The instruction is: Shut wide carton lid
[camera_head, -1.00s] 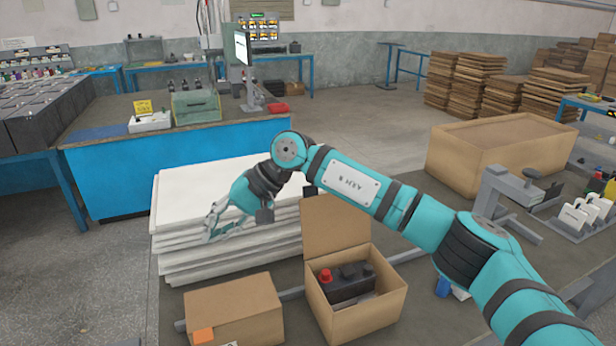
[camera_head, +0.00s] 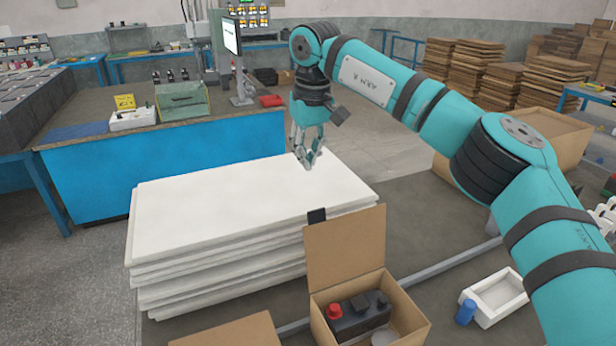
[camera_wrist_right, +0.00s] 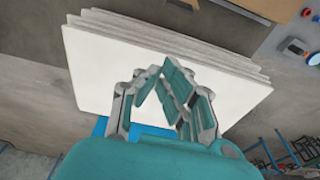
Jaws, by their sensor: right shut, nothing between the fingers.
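An open carton (camera_head: 408,318) stands at the bottom of the head view, cut off by the frame edge. Its lid (camera_head: 346,248) stands up at the back, with a small black piece (camera_head: 316,215) at its top left corner. A dark battery (camera_head: 358,316) with a red cap lies inside. My right gripper (camera_head: 308,163) is shut and empty, pointing down above the far edge of the white sheets, behind the lid and apart from it. Its closed fingers also show in the right wrist view (camera_wrist_right: 160,70). My left gripper is not in view.
A stack of white sheets (camera_head: 225,215) lies behind and left of the open carton. A second carton (camera_head: 230,333) is partly visible at the bottom left. A large carton (camera_head: 545,140) stands right, partly behind my arm. A white tray (camera_head: 497,297) and blue item (camera_head: 465,312) lie right.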

